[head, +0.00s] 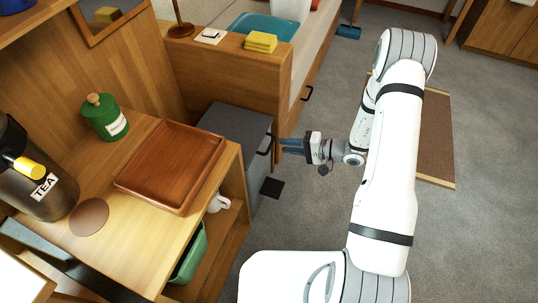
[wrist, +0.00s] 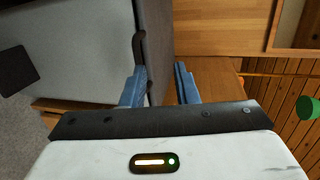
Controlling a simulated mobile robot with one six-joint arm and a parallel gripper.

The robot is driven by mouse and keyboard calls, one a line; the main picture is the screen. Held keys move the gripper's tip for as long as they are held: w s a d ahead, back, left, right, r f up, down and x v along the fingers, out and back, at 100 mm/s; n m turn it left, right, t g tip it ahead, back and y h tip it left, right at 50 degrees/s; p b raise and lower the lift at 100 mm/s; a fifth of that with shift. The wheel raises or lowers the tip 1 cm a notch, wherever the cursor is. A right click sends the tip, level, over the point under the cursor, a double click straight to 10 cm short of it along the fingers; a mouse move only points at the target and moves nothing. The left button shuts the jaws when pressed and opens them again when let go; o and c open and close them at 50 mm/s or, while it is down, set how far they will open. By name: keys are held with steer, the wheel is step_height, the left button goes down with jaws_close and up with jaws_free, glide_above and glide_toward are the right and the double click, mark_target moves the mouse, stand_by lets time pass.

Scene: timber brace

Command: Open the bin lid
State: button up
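The grey bin (head: 232,128) stands between the wooden shelf unit and the wooden bench in the head view, its lid down. A black handle (head: 266,146) is on its right-hand side, near the top. The wrist view shows the bin's grey face (wrist: 85,45), the black handle (wrist: 139,48) and the darker lid (wrist: 156,45). My gripper (head: 284,146) has blue fingers pointing left toward the handle, just right of it.
A wooden tray (head: 172,165), green canister (head: 104,117) and tea jar (head: 38,170) stand on the shelf unit. A yellow sponge stack (head: 261,42) is on the bench.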

mark_target(270, 146)
steer(key=shift+m+t, duration=0.3)
steer(key=shift+t, duration=0.3)
steer(key=w+a+f, duration=0.1)
steer(key=a, duration=0.1)
steer(key=w+a+f+b, duration=0.1)
steer(key=a+f, duration=0.1)
steer(key=w+a+f+b, duration=0.1)
steer(key=a+f, duration=0.1)
steer(key=shift+w+a, duration=0.15)
steer(key=shift+a, duration=0.15)
jaws_close()
